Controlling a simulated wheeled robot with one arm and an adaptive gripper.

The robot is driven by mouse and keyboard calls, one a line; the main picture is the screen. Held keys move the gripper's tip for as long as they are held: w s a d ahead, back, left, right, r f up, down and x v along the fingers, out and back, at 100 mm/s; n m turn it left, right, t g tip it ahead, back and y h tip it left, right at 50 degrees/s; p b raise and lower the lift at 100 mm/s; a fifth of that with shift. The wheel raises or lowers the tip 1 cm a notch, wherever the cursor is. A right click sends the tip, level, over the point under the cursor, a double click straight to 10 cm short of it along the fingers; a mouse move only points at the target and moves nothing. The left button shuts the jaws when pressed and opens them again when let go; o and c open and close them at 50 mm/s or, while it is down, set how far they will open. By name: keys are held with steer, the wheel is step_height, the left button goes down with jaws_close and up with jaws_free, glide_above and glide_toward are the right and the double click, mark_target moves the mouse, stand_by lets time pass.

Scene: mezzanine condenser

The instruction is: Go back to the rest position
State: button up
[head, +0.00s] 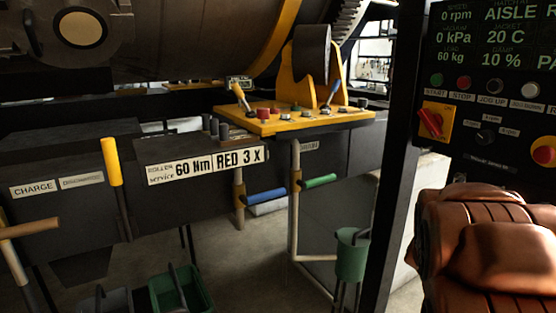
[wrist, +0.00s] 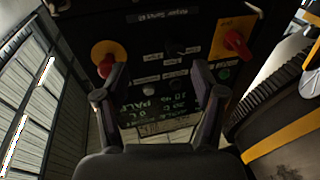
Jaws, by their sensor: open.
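My gripper (wrist: 159,72) shows in the wrist view with its two dark fingers spread apart and nothing between them. Beyond the fingers is the black control panel (wrist: 150,50), upside down in that view, with a red switch on yellow, a red knob on yellow and a lit green display. The same panel (head: 492,125) stands at the right of the head view. I cannot see the gripper's fingers in the head view. I cannot tell the exact gap between the fingers and the panel.
A yellow shelf (head: 295,122) with small levers and knobs juts out mid-view under a large drum (head: 180,40). Yellow, blue and green handles stick out below. A black post (head: 398,130) stands left of the panel.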

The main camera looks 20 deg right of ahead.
steer(key=w+a+f+n+y+p, duration=0.15)
steer(key=a+f+y, duration=0.25)
steer(key=a, duration=0.4)
steer(key=w+a+f+n+y, duration=0.2)
steer(key=a+f+n+y, duration=0.15)
steer(key=a, duration=0.45)
steer(key=w+a+f+n+y+p, duration=0.1)
steer(key=w+a+f+y, duration=0.15)
steer(key=a+y, duration=0.4)
steer(key=s+a+f+n+g+y+p, duration=0.1)
steer(key=s+a+f+n+g, duration=0.1)
steer(key=s+a, duration=0.35)
steer(key=s+a+f+n+g+y+p, duration=0.1)
steer(key=s+a+f, duration=0.2)
steer(key=a, duration=0.5)
steer(key=s+a+n+g+p, duration=0.1)
steer(key=s+a+g, duration=0.2)
steer(key=s, duration=0.8)
steer(key=s+a+n+g+y+p, duration=0.1)
steer(key=s+a+g, duration=0.3)
steer(key=s, duration=0.7)
steer(key=shift+r+n+g, duration=0.25)
steer(key=shift+n+g, duration=0.35)
steer(key=shift+n, duration=0.1)
